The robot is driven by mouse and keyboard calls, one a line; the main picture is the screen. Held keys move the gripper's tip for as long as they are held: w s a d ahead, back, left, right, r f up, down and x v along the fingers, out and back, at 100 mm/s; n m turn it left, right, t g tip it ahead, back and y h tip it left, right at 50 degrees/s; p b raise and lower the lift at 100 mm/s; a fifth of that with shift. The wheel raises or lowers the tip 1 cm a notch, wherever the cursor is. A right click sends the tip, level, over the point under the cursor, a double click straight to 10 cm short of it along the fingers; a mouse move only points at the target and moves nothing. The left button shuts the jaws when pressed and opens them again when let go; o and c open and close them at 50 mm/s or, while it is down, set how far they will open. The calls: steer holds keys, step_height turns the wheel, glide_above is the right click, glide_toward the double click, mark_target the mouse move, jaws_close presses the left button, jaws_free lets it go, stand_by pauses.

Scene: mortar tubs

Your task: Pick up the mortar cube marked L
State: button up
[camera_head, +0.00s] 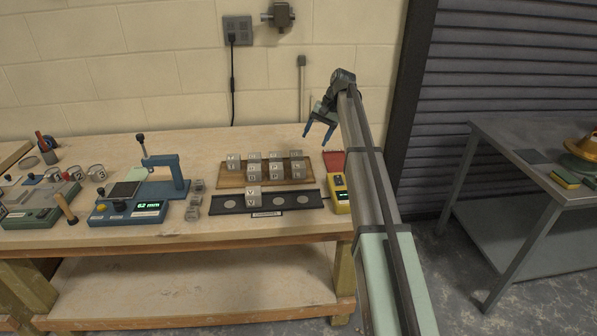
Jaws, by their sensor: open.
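Several small grey mortar cubes (275,167) stand in rows on a wooden board (233,184) on the bench. One more grey cube (253,196) stands on the dark strip in front of the board. Marks show on the cubes, but they are too small to read, so I cannot tell which one bears an L. My gripper (319,133) is open and empty, with its blue fingers pointing down. It appears above and to the right of the board, apart from the cubes.
A dark strip (292,203) with pale round spots lies before the board. A yellow meter (339,195) and a red item (334,162) lie to the right. Several grey pieces (195,200) and a blue device (165,190) stand left. The front of the bench (230,232) is clear.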

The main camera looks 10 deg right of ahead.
mark_target(299, 165)
steer(key=a+f+m, duration=0.1)
steer(key=f+m, duration=0.1)
steer(key=m, duration=0.3)
steer(key=a+f+m, duration=0.1)
steer(key=f+m, duration=0.2)
steer(key=m, duration=0.1)
steer(key=a+f+m, duration=0.1)
steer(key=f+m, duration=0.2)
steer(key=m, duration=0.2)
steer(key=shift+s+a+m, duration=0.15)
steer(key=shift+a+m, duration=0.1)
steer(key=shift+m, duration=0.05)
steer(key=shift+s+a+f, duration=0.1)
steer(key=shift+a+f, duration=0.25)
steer(key=shift+f, duration=0.1)
steer(key=shift+a+x, duration=0.15)
steer(key=shift+x, duration=0.85)
steer(key=shift+a+x, duration=0.15)
steer(key=shift+x, duration=0.8)
steer(key=shift+s+r, duration=0.1)
steer(key=c, duration=0.9)
